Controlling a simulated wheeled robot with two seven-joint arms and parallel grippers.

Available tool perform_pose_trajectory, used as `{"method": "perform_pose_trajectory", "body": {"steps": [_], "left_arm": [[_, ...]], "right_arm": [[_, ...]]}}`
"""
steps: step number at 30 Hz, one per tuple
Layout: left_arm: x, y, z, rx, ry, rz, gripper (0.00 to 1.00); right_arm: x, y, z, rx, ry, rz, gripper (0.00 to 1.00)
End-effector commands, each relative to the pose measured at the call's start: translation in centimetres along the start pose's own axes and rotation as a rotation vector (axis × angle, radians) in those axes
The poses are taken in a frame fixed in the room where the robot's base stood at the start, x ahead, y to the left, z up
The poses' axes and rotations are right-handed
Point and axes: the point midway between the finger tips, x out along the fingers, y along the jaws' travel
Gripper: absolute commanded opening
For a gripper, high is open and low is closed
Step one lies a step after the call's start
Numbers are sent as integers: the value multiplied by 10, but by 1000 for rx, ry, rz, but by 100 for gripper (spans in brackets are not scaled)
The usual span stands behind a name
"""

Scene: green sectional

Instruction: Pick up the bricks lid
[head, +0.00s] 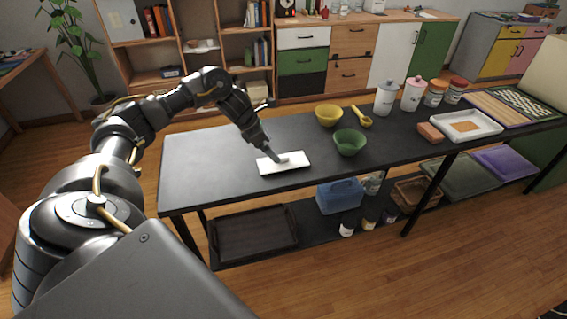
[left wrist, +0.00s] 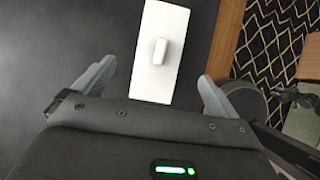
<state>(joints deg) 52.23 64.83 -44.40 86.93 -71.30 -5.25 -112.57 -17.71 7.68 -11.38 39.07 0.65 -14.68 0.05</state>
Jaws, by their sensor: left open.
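The bricks lid (head: 298,166) is a flat white rectangle with a small raised handle, lying on the black table. In the left wrist view the lid (left wrist: 158,75) lies ahead with its handle (left wrist: 160,51) near its middle. My left gripper (head: 273,156) is over the lid in the head view, its tip hiding part of it. In the left wrist view the gripper (left wrist: 157,82) is open and empty, with the lid's near end seen between its fingers. Whether a finger touches the lid cannot be told. My right gripper is not in view.
A green bowl (head: 349,143) stands right of the lid, a yellow bowl (head: 328,116) behind it. Farther right are lidded jars (head: 385,98), a brown brick (head: 430,132) and a white tray (head: 490,130). The table's left part is clear. A lower shelf holds a dark tray (head: 253,232).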

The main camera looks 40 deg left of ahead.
Motion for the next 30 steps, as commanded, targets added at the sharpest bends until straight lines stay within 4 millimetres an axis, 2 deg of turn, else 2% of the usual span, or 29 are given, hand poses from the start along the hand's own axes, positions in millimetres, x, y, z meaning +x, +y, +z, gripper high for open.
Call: {"method": "perform_pose_trajectory", "body": {"steps": [4,13,21,30], "left_arm": [[19,0,1,0,-1,-2,97],[32,-1,5,2,0,-2,97],[70,-2,9,2,0,-3,97],[78,-1,8,4,-1,-1,97]], "right_arm": [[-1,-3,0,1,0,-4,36],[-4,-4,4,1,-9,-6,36],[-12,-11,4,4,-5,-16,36],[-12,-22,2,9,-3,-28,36]]}}
